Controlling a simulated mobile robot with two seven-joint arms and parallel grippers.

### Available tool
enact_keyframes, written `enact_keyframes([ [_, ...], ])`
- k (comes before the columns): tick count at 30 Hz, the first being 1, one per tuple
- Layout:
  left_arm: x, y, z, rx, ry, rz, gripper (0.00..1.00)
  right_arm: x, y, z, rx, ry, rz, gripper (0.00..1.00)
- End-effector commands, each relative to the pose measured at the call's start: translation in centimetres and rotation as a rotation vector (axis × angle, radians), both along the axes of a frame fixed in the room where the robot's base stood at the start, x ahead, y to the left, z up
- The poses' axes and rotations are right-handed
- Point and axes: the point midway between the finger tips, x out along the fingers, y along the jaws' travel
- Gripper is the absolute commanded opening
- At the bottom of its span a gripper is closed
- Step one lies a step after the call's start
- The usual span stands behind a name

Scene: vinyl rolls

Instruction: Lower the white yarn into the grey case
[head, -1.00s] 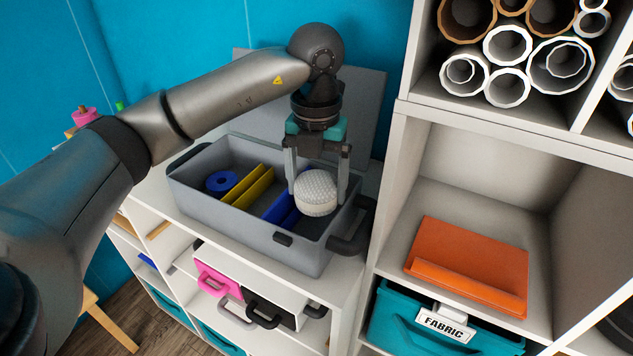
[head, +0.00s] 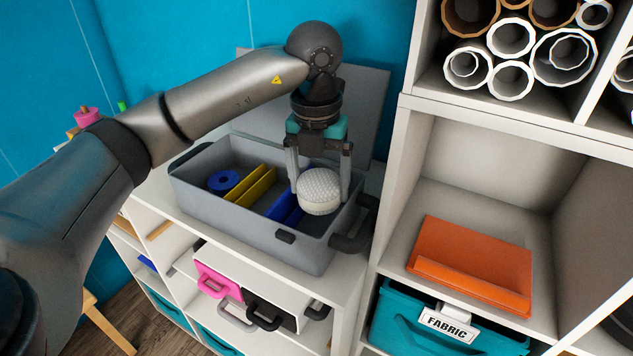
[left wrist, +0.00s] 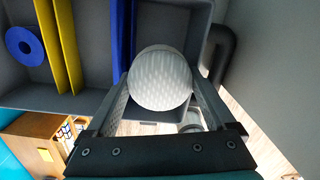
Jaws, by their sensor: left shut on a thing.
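The white yarn (head: 319,191) is a round ball with a ribbed top. My left gripper (head: 320,188) points down and is shut on it, one finger on each side. The yarn also shows between the fingers in the left wrist view (left wrist: 160,80). The open grey case (head: 250,226) stands on the white cabinet top, its lid raised behind. The yarn is over the case's right-hand compartment, near the front right; how far it is above the floor is hard to tell. My right gripper is not in view.
Inside the case are yellow dividers (head: 250,187), a blue divider (head: 286,206) just left of the yarn, and a blue ring-shaped roll (head: 223,181) at the left. A white shelf unit with an orange folder (head: 472,265) stands close on the right.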

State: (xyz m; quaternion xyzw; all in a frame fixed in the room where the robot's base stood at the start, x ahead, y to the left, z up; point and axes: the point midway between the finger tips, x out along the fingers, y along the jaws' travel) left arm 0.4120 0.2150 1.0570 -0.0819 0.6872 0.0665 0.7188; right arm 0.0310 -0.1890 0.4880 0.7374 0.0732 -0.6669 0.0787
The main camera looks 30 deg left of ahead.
Motion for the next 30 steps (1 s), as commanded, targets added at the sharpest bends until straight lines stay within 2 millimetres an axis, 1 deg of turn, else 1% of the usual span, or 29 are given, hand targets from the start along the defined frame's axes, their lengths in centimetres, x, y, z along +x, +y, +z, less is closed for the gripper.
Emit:
enact_keyframes([
  [1, -0.6, -0.1, -2.3, 0.017, 0.043, 0.0, 0.92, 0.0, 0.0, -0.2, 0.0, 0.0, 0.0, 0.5],
  [3, -0.6, -0.1, -2.3, 0.017, 0.042, 0.0, 1.0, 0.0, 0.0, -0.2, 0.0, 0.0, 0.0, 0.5],
  [8, -0.6, -0.1, -2.1, 0.017, 0.041, 0.0, 1.0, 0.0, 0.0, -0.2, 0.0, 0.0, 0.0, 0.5],
  [11, -0.7, -0.1, -1.1, 0.016, 0.038, 0.0, 1.0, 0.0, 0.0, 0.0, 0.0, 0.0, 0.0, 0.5],
  [14, -0.8, -0.1, 0.8, 0.015, 0.033, -0.002, 1.0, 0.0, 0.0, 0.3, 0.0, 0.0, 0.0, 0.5],
  [21, -1.1, 0.1, 7.3, 0.009, 0.011, -0.001, 1.0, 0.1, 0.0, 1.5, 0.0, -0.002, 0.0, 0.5],
  [24, -1.2, 0.2, 9.6, 0.008, 0.006, 0.001, 1.0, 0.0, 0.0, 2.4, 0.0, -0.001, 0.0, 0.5],
  [30, -1.5, 0.3, 13.2, 0.004, -0.003, 0.0, 1.0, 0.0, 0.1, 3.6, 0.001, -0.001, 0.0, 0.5],
])
